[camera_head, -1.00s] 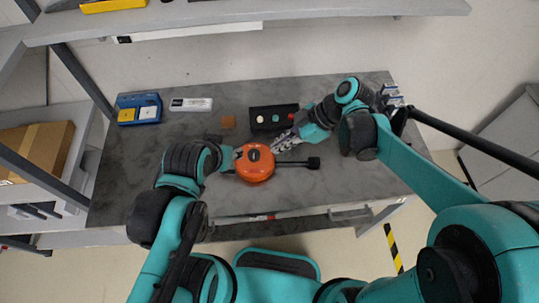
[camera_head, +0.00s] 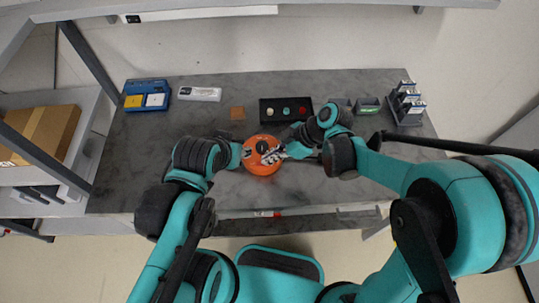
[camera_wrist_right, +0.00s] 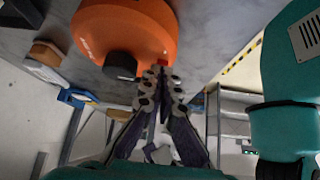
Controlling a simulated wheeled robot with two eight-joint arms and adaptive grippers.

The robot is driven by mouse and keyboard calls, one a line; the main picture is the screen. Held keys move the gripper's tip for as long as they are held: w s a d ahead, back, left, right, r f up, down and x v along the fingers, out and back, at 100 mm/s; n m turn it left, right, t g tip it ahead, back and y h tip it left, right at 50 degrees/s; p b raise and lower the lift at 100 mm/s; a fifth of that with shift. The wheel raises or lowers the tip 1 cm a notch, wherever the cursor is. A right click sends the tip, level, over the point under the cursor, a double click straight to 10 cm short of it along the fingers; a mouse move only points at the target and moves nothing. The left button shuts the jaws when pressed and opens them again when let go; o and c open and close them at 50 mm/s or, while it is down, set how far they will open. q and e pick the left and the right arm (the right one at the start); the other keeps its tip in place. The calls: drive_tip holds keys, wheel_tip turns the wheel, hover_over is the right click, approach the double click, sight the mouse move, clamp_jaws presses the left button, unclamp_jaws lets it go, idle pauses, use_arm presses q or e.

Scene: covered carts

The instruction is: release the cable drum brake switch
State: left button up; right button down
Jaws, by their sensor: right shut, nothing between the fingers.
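The orange cable drum (camera_head: 262,167) lies on the grey table, with a dark round hub in its top. In the right wrist view the drum (camera_wrist_right: 135,25) fills the upper left, with a black knob (camera_wrist_right: 120,64) and a small red part (camera_wrist_right: 163,61) by the fingertips. My right gripper (camera_head: 272,157) is shut and empty, its tips over the drum's right side in the head view. In the right wrist view its fingertips (camera_wrist_right: 160,73) are close to the red part; I cannot tell whether they touch. My left gripper (camera_head: 240,154) is at the drum's left edge, its fingers mostly hidden.
A black box with coloured buttons (camera_head: 286,110) stands behind the drum. A brown block (camera_head: 237,113), a white box (camera_head: 199,94) and a blue case (camera_head: 146,96) lie farther left. A rack (camera_head: 406,105) stands at the back right. The table's front left is clear.

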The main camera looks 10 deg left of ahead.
drive_tip(key=shift+d+f+b, duration=0.2)
drive_tip(key=shift+f+b, duration=0.4)
drive_tip(key=shift+r, duration=0.1)
drive_tip(key=shift+r+p, duration=0.65)
drive_tip(key=shift+r, duration=0.1)
